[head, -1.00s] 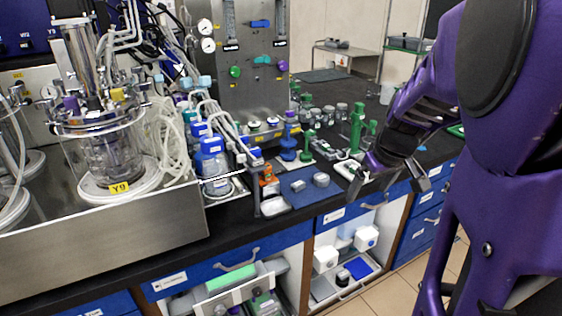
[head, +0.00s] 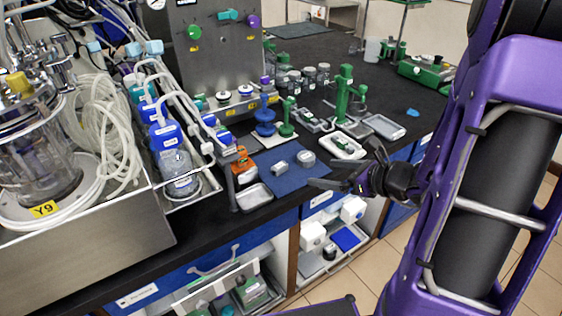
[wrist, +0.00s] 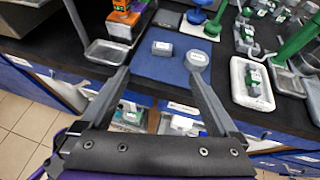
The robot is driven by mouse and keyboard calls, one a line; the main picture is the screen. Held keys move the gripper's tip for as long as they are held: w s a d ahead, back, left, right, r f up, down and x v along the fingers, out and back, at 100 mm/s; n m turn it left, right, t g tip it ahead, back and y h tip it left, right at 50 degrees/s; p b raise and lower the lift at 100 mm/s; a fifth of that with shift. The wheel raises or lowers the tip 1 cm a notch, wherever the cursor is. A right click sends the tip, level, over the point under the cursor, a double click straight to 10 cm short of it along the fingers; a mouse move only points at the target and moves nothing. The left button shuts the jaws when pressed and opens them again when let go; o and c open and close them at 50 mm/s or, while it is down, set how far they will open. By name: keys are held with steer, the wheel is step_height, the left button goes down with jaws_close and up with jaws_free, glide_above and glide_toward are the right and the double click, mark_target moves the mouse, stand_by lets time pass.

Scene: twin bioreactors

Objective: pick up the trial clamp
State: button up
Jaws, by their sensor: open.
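My gripper (head: 344,161) is open and empty at the front edge of the bench. In the wrist view my gripper (wrist: 158,73) has its two fingers spread, pointing at a blue mat. A small green-and-white device lies in a white tray (head: 347,154), right of the mat; the device also shows in the wrist view (wrist: 254,82), to the right of my right finger. It may be the trial clamp, but I cannot read its label. A grey block (wrist: 162,48) and a round grey piece (wrist: 197,60) lie on the mat, beyond my fingertips.
The blue mat (head: 287,184) lies near the bench edge. A small metal tray (head: 253,197) and an orange-and-white item (head: 243,160) are left of it. A green stand (head: 344,96) rises behind the white tray. Open shelves (head: 322,245) sit below the bench.

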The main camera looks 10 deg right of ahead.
steer(key=b, duration=0.2)
glide_toward(281, 166)
steer(key=x, duration=0.3)
steer(key=shift+w+a, duration=0.2)
steer(key=shift+a, duration=0.2)
steer(key=shift+d+x, duration=0.2)
steer(key=shift+x, duration=2.45)
steer(key=shift+f, duration=0.1)
steer(key=c, duration=1.4)
